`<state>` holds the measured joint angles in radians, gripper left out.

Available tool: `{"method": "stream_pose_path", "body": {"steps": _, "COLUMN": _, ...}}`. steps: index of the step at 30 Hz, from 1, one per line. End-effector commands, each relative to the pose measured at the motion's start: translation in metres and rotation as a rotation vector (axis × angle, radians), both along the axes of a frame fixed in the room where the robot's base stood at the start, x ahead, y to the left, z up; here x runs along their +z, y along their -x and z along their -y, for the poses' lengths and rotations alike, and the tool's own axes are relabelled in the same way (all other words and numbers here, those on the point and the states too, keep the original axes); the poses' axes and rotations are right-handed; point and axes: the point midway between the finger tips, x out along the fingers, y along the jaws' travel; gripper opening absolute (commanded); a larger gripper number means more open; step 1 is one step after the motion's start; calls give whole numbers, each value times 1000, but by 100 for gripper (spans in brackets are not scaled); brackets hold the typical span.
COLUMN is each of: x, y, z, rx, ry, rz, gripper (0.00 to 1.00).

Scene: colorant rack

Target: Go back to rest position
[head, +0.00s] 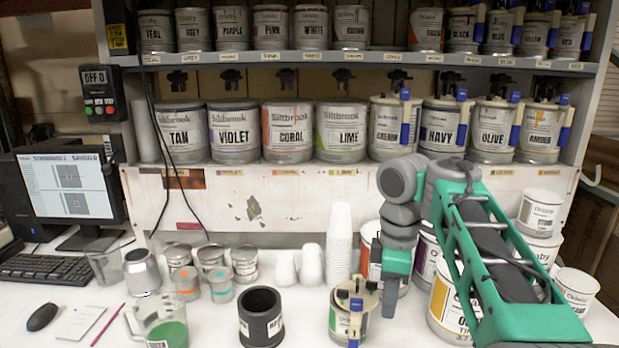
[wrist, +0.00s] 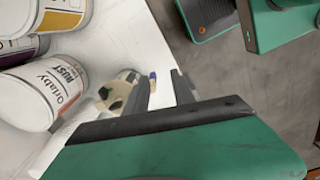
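My gripper (head: 388,300) hangs over the right part of the counter in the head view, with its fingers pointing down. In the wrist view my gripper (wrist: 162,78) shows two dark fingers spread apart with nothing between them.
Large cans, one an ochre-labelled can (head: 445,300), stand close around my arm. Stacked white cups (head: 340,245), a black cylinder (head: 262,318) and a jug with green liquid (head: 165,325) are to the left. The shelf rack (head: 350,180) stands behind. Bare floor (wrist: 215,75) shows in the wrist view.

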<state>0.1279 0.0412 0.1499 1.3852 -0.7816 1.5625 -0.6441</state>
Motion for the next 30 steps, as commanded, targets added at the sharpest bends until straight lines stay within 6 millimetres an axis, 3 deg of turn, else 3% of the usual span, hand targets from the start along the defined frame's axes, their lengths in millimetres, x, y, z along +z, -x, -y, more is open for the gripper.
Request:
{"method": "stream_pose_path", "body": {"steps": 10, "x": -13, "y": 25, "z": -20, "rx": -245, "ry": -72, "rz": 36, "gripper": 30}}
{"method": "stream_pose_path", "body": {"steps": 17, "x": -36, "y": 54, "z": -35, "rx": -527, "ry": -136, "rz": 80, "gripper": 30}}
{"method": "stream_pose_path", "body": {"steps": 22, "x": -72, "y": 87, "z": -33, "rx": -839, "ry": -181, "rz": 145, "gripper": 30}}
{"method": "stream_pose_path", "body": {"steps": 27, "x": -120, "y": 124, "z": -10, "rx": -1166, "ry": -204, "rz": 242, "gripper": 30}}
{"method": "stream_pose_path", "body": {"steps": 30, "x": -134, "y": 134, "z": -2, "rx": -1250, "ry": -205, "rz": 272, "gripper": 30}}
